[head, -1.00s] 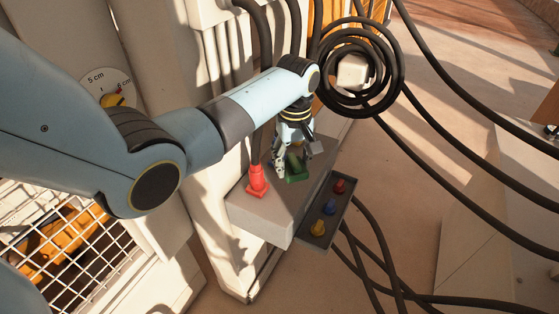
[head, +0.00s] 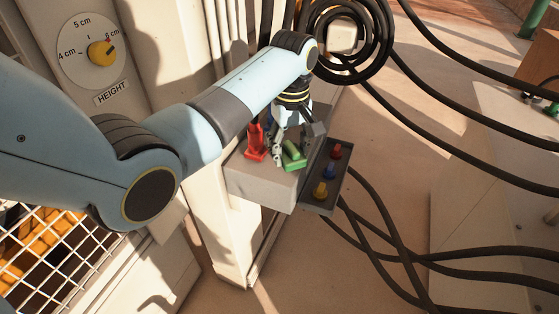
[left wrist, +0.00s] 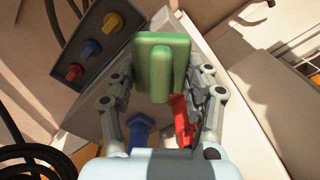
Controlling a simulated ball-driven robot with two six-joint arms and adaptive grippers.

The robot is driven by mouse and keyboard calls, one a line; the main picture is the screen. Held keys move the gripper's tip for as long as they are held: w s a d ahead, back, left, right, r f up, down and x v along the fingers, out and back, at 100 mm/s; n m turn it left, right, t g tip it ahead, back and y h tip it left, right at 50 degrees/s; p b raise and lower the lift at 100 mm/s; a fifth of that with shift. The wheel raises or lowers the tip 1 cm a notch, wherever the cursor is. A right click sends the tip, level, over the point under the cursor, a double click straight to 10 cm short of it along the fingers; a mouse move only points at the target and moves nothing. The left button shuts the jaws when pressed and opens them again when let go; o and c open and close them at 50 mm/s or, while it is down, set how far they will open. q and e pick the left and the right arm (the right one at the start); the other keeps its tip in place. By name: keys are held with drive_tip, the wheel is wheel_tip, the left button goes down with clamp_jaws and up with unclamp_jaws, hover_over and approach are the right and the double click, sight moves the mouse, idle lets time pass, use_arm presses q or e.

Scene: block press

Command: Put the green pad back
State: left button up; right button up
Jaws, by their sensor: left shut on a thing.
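The green pad (head: 294,156) has a thick upright handle. My left gripper (head: 284,152) is shut on this handle above the grey block (head: 262,187). In the left wrist view the green pad (left wrist: 160,50) sits between my fingers. I cannot tell whether the pad touches the block. A red pad (head: 256,148) stands on the block to the left of the gripper. A blue pad (left wrist: 140,130) shows behind the green one in the left wrist view, next to the red pad (left wrist: 181,120). My right gripper is not in view.
A dark tray (head: 343,172) with red, blue and yellow knobs adjoins the block's right side. A yellow height dial (head: 101,53) points near 6 cm. Black hoses (head: 385,215) hang and lie to the right. A wire grid (head: 60,250) is at lower left.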

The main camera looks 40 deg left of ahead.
sight(280, 173)
use_arm(q)
drive_tip(key=shift+s+a+f, duration=0.1)
drive_tip(key=shift+a+f, duration=0.25)
drive_tip(key=shift+a, duration=0.2)
drive_tip(key=shift+s+a+f, duration=0.1)
drive_tip(key=shift+a+f, duration=0.2)
drive_tip(key=shift+a, duration=0.2)
drive_tip(key=shift+a+f, duration=0.1)
drive_tip(key=shift+f, duration=0.15)
wheel_tip(280, 173, down, 4)
drive_tip(key=shift+r, duration=0.25)
drive_tip(key=shift+f, duration=0.15)
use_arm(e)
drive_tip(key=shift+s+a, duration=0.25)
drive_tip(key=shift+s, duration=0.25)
use_arm(q)
drive_tip(key=o, duration=1.1)
drive_tip(key=shift+f, duration=0.1)
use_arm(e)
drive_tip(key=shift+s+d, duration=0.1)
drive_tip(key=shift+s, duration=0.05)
